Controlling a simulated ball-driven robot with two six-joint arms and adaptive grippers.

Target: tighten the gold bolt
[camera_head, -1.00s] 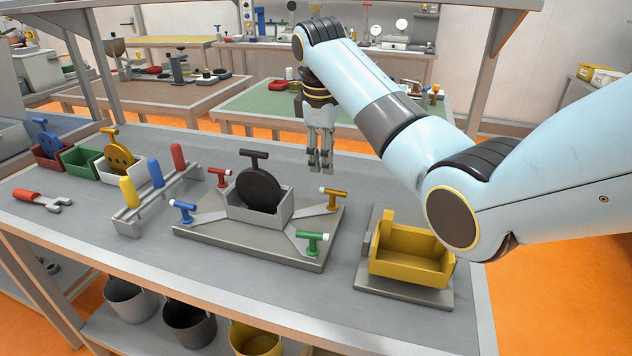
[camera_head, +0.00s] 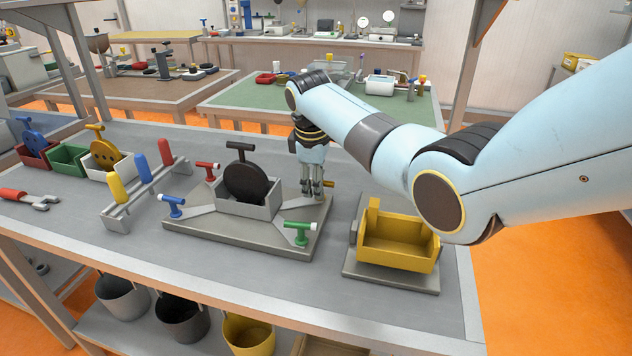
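The gold bolt (camera_head: 328,183) is at the back right corner of the grey base plate (camera_head: 190,226). It is mostly hidden behind my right gripper, with a bit of its gold handle showing to the right of the fingers. My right gripper (camera_head: 312,190) points down at the bolt, with its fingertips at the height of the handle. I cannot tell whether the fingers touch the bolt or are closed on it. My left gripper is not in view.
The plate also carries red (camera_head: 207,167), blue (camera_head: 174,206) and green (camera_head: 299,233) bolts and a grey box with a black disc (camera_head: 246,184). A yellow bin (camera_head: 398,255) stands at the right. A rack of coloured-handled tools (camera_head: 142,190) stands left.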

